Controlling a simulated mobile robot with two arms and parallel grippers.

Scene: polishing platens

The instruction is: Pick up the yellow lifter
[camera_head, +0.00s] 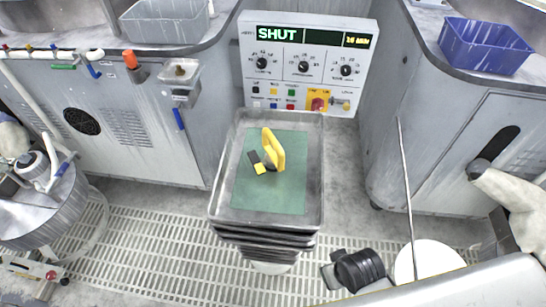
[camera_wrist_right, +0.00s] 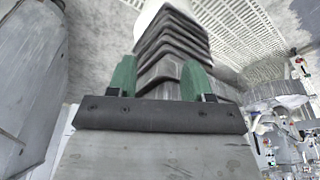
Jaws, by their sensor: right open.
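The yellow lifter (camera_head: 275,150) stands on a green mat (camera_head: 293,195) in a shallow grey metal tray (camera_head: 315,150). It has an upright yellow loop-like part and a small dark and yellow part at its left. My right gripper (camera_wrist_right: 160,78) is open, with two green fingers set apart. In the right wrist view it faces the ribbed grey support (camera_wrist_right: 172,35), with nothing clearly held. The lifter does not show in that view. My right gripper's fingers do not show in the head view, and my left gripper is not in view.
A control panel (camera_head: 305,88) reading SHUT stands behind the tray. Grey cabinets flank it, with a blue bin (camera_head: 485,46) on the right one and a grey bin (camera_head: 165,22) on the left. A small dish bracket (camera_head: 180,82) juts out at left. Floor grating lies in front.

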